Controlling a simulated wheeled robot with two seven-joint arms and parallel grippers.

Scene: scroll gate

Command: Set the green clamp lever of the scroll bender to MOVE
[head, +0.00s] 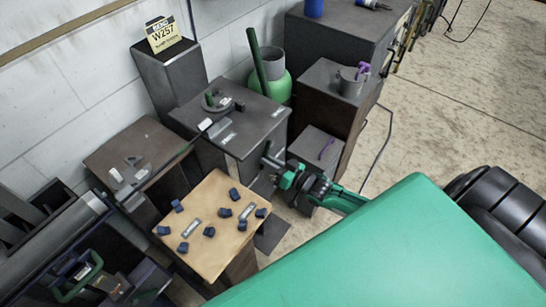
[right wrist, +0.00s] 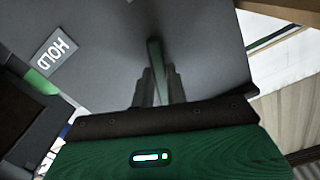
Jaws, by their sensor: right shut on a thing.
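In the right wrist view, the fingers of my right gripper (right wrist: 158,80) are shut around a slim green lever (right wrist: 154,55), which stands out beyond the fingertips. No MOVE label can be read.
A wooden-topped stand (head: 218,262) with several dark blue blocks is in front of the cabinet. A green container (head: 279,88) stands behind. Open floor (head: 450,110) lies at right.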

